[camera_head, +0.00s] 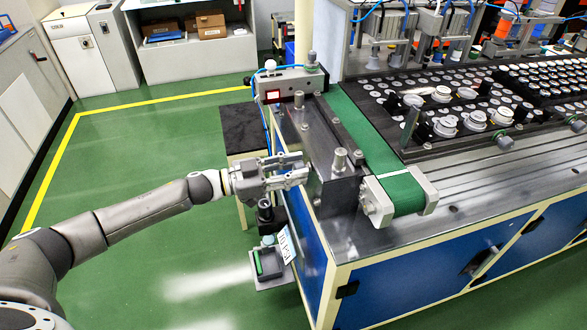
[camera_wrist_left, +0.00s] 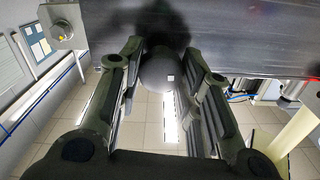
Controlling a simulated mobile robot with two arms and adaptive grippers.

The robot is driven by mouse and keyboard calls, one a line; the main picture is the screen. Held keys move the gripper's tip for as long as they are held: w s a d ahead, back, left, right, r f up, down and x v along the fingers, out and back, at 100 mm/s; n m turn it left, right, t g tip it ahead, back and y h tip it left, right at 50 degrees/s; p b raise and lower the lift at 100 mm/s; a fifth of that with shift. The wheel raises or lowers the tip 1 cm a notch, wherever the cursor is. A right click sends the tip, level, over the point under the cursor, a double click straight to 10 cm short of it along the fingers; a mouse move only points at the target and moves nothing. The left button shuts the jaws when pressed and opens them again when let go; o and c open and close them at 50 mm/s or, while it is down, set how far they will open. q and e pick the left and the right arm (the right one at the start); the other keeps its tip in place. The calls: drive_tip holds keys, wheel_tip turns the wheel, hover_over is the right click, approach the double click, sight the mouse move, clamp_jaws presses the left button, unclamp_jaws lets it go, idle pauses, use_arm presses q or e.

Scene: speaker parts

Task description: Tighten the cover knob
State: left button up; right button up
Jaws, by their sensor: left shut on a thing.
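My left gripper (camera_head: 300,170) reaches in from the left, level with the side of the grey metal housing (camera_head: 330,185) at the end of the conveyor. In the left wrist view a dark round knob (camera_wrist_left: 157,72) sits between its two fingers, under a dark metal plate (camera_wrist_left: 240,40). The gripper is shut on this knob, though gaps beside the fingers make the exact contact hard to see. In the head view I cannot make out the knob, which the gripper and housing hide. My right gripper is not in view.
A green conveyor belt (camera_head: 362,135) runs behind the housing on the blue-sided bench (camera_head: 400,275). A tray of round speaker parts (camera_head: 470,110) lies to the right. A small shelf with a tag (camera_head: 272,265) hangs below my gripper. Green floor (camera_head: 130,160) to the left is clear.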

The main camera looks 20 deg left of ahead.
use_arm(q)
drive_tip(key=shift+m, duration=0.3)
drive_tip(key=shift+s+d+f+m+b, duration=0.15)
drive_tip(key=shift+m+b, duration=1.3)
drive_tip(key=shift+m, duration=1.55)
drive_tip(key=shift+w+a+f+m+b, duration=0.1)
drive_tip(key=shift+m+b, duration=1.4)
drive_tip(key=shift+m, duration=1.5)
drive_tip(key=shift+s+d+f+m+b, duration=0.15)
drive_tip(key=shift+m+b, duration=1.3)
drive_tip(key=shift+m, duration=1.55)
drive_tip(key=shift+a, duration=0.1)
drive_tip(key=o, duration=1)
drive_tip(key=shift+a, duration=0.1)
drive_tip(key=shift+r, duration=0.1)
